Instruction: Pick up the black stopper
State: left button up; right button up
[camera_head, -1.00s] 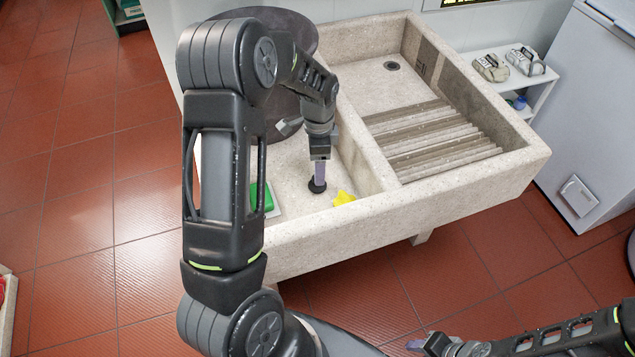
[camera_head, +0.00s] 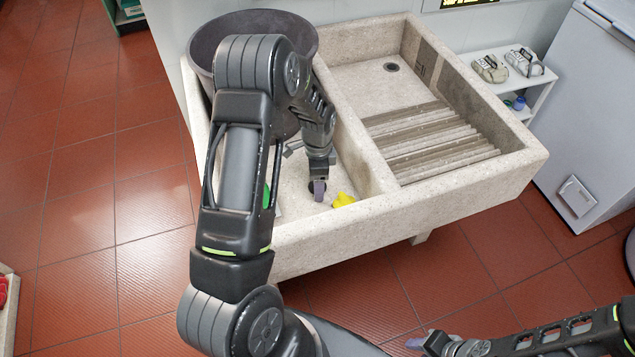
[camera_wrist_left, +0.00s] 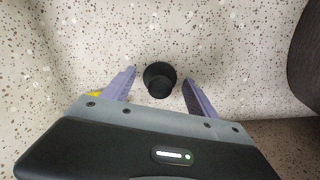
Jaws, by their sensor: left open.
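The black stopper (camera_wrist_left: 160,78) stands on the speckled stone floor of the sink's left basin. In the left wrist view it is between the two purple fingers of my left gripper (camera_wrist_left: 159,80), near their tips, with a visible gap on each side. In the head view my left gripper (camera_head: 319,190) is low in the left basin and partly hides the stopper (camera_head: 310,186). My left gripper is open and empty. My right gripper (camera_head: 425,343) is at the bottom edge of the head view, far from the sink; its jaw opening is unclear.
The stone sink (camera_head: 450,195) has a ribbed washboard in its right basin. A yellow object (camera_head: 343,200) lies close right of the stopper. A green object (camera_head: 266,196) is left, mostly behind my arm. A large dark tub (camera_head: 209,55) stands at the back of the left basin.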

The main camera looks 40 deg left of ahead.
pick_arm(q)
jog(key=shift+c, duration=0.6)
grip_shut()
dwell(0.5)
jog(key=shift+r, duration=0.1)
notch_tip(320, 180, up, 10)
jog(key=shift+f+b, duration=0.1)
jog(key=shift+b, duration=0.55)
